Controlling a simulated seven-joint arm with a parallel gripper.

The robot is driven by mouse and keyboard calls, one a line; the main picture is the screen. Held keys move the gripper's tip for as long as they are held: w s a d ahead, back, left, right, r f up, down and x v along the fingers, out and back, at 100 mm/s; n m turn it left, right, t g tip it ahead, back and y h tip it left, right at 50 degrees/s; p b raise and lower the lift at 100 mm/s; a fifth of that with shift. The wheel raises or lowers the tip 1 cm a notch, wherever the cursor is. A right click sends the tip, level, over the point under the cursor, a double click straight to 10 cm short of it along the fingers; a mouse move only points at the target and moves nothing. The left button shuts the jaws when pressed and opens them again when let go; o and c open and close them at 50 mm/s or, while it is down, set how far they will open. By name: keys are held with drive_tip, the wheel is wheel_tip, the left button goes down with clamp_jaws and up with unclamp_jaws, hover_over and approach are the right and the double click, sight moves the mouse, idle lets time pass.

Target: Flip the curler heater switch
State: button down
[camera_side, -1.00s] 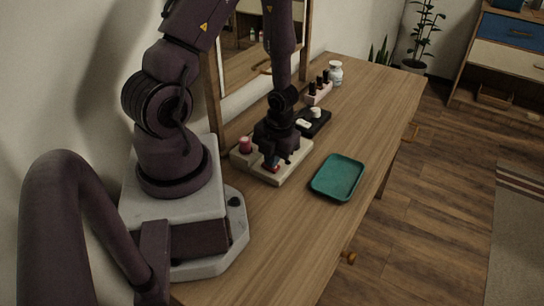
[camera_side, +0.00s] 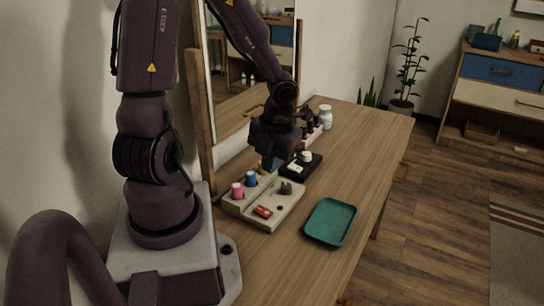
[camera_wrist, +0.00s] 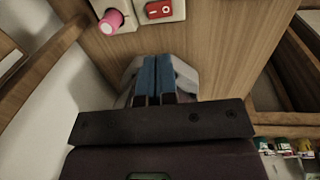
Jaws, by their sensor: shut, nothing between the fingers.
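The curler heater (camera_side: 262,217) is a cream block on the wooden table in the side view. A pink roller (camera_side: 237,190) and a blue roller (camera_side: 251,179) stand along its rear strip. Its red rocker switch (camera_side: 263,211) lies on the near part, and a dark knob (camera_side: 286,188) stands farther along. The switch (camera_wrist: 158,10) and pink roller (camera_wrist: 112,20) show at the top of the wrist view. My gripper (camera_side: 268,164) is shut and empty, above the heater's far end and apart from the switch. Its blue fingertips (camera_wrist: 156,60) are together in the wrist view.
A green tray (camera_side: 330,222) lies to the heater's right. A black holder (camera_side: 310,172) with white items stands beyond the heater, and a white jar (camera_side: 325,117) farther back. The framed mirror (camera_side: 240,85) rises behind the heater. The table right of the black holder is clear.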

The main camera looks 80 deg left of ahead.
sight(258, 209)
drive_tip(key=shift+d+r, duration=0.15)
drive_tip(key=shift+r, duration=0.55)
drive_tip(key=shift+f, duration=0.1)
drive_tip(key=a+h, duration=0.1)
drive_tip(key=a+g+h, duration=0.1)
drive_tip(key=a+h, duration=0.1)
drive_tip(key=a, duration=0.1)
drive_tip(key=shift+w+r+g, duration=0.2)
drive_tip(key=shift+w+g, duration=0.1)
drive_tip(key=x, duration=1.3)
drive_tip(key=shift+w+a+f, duration=0.15)
drive_tip(key=shift+w+a, duration=0.05)
drive_tip(key=shift+a, duration=0.15)
drive_tip(key=shift+f, duration=0.4)
drive_tip(key=shift+a, duration=0.1)
